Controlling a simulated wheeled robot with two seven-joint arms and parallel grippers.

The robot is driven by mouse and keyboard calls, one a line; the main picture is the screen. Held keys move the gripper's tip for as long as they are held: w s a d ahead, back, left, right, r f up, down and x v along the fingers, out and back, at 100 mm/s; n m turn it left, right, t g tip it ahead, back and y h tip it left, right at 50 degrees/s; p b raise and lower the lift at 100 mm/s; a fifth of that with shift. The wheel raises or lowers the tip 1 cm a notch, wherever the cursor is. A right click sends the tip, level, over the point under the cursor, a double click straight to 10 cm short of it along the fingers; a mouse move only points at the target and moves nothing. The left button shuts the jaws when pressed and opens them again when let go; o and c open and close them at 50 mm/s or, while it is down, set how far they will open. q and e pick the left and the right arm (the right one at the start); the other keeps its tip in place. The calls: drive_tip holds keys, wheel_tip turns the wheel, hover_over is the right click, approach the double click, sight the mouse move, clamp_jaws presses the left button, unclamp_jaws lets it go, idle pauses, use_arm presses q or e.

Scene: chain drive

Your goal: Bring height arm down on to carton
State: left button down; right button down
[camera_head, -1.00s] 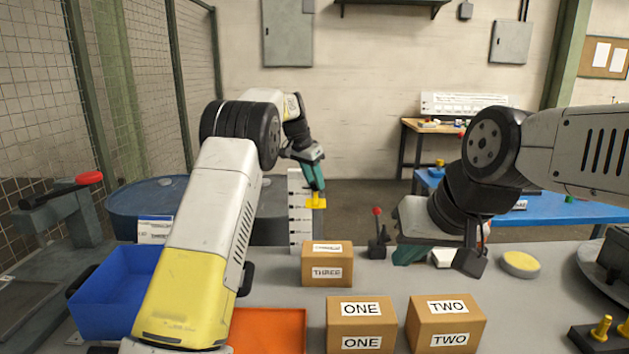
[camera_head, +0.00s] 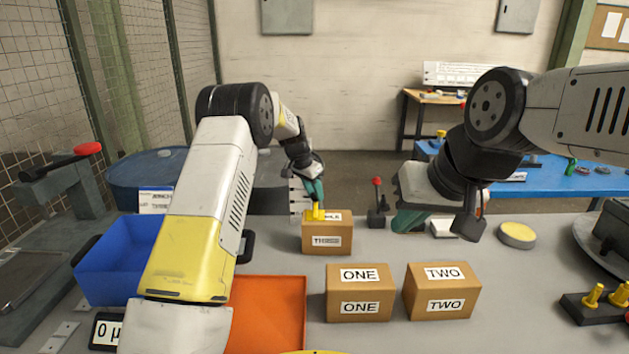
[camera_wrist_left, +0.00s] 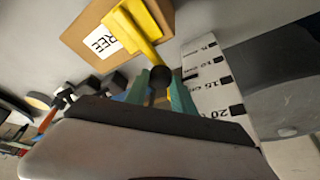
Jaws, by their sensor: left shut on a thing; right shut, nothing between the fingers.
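The yellow height arm (camera_head: 318,213) sits beside the white graduated height scale (camera_head: 298,195). My left gripper (camera_head: 314,194) is shut on it, with its teal fingers around a dark round knob (camera_wrist_left: 161,76) in the left wrist view. The yellow bar (camera_wrist_left: 138,24) lies across the top of the carton marked THREE (camera_head: 327,238) in that view. The head view shows the bar overlapping the carton's top; I cannot tell whether they touch. My right gripper (camera_head: 410,220) is shut and empty, right of the small red-knobbed lever.
Cartons ONE (camera_head: 360,293) and TWO (camera_head: 441,292) stand in front of THREE. A blue bin (camera_head: 115,270) and orange tray (camera_head: 275,312) are at the left. The red-knobbed lever (camera_head: 377,205) stands right of THREE; a yellow-topped disc (camera_head: 517,236) lies farther right.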

use_arm(q)
drive_tip(key=c, duration=1.1)
unclamp_jaws()
drive_tip(key=v, duration=0.7)
drive_tip(key=shift+s+a+r, duration=0.1)
drive_tip(key=shift+r, duration=0.25)
